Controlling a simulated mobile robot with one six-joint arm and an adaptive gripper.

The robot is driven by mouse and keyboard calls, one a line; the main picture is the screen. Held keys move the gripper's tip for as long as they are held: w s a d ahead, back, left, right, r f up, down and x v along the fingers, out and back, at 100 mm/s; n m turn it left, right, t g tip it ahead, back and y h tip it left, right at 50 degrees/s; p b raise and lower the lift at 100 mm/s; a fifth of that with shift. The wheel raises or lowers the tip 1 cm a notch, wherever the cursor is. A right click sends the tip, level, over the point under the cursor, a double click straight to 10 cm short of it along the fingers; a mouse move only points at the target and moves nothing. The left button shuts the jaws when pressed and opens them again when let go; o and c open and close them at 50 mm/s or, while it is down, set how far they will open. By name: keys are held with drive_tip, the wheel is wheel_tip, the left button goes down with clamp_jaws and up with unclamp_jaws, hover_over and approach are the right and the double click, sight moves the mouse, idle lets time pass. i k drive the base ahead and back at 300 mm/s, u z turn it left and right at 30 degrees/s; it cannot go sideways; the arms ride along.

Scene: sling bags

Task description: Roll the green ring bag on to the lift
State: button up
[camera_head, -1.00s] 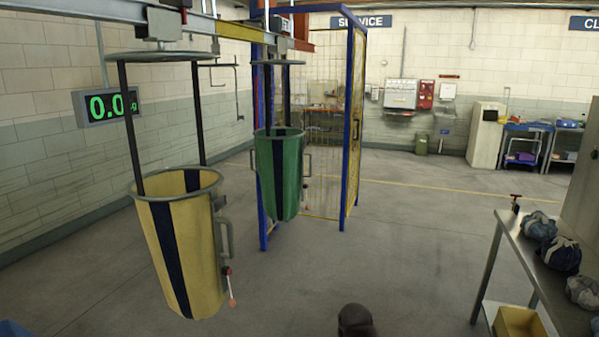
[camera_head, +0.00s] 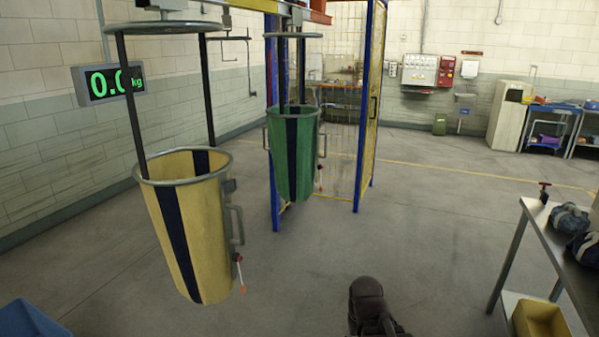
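The green ring bag (camera_head: 292,155) has a dark stripe, a metal rim and side handles. It hangs upright by dark straps from a round plate (camera_head: 293,35) under the overhead rail (camera_head: 246,5). It is in front of a blue-framed cage with yellow mesh (camera_head: 341,110); I cannot tell whether it overlaps the cage opening. Which part is the lift is not clear; a red beam (camera_head: 320,17) shows at the top edge. A dark rounded part of my arm (camera_head: 367,305) shows at the bottom, well apart from the bag. My gripper's fingers are not visible.
A yellow striped bag (camera_head: 190,225) hangs nearer, left of the green one. A display (camera_head: 108,82) reading 0.0 kg is on the left wall. A metal bench (camera_head: 575,235) with bundles and a yellow bin (camera_head: 538,320) stand right. The middle floor is clear.

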sight(293, 129)
drive_tip(key=u, duration=0.1)
drive_tip(key=i, duration=2.6)
drive_tip(key=z, duration=0.15)
drive_tip(key=i, duration=1.35)
drive_tip(key=z, duration=0.15)
